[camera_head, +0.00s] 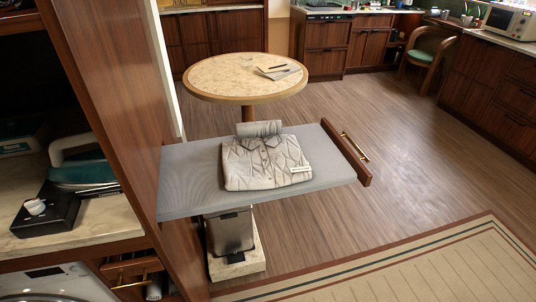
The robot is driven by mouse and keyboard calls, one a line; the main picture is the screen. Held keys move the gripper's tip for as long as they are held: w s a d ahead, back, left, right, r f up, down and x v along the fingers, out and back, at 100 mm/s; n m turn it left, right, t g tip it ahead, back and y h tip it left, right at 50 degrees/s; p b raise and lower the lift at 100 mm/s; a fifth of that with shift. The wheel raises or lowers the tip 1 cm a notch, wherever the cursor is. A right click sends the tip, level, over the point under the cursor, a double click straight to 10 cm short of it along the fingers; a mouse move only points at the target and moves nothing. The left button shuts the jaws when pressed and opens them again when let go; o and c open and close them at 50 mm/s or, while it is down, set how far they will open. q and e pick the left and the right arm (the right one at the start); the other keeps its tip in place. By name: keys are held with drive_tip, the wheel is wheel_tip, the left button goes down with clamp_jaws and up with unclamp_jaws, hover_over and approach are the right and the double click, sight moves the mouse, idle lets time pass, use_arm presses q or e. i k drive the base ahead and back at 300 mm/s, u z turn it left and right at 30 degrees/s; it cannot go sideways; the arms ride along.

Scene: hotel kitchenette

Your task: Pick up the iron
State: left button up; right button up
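The iron (84,172), teal with a pale handle, rests on the marble shelf (112,220) inside the wooden cabinet at the left. Its handle is on top. Its lower front part is partly covered by a black box (48,212) with a small white item on it. Neither of my grippers is in view.
A grey ironing board (190,180) juts out right of the cabinet's wooden side panel (115,90), with a folded shirt (262,165) on it. A metal bin (230,232) stands below. A round table (215,85) is behind. Floor at the right is clear.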

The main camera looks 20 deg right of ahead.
sight(92, 168)
drive_tip(key=u, duration=0.7)
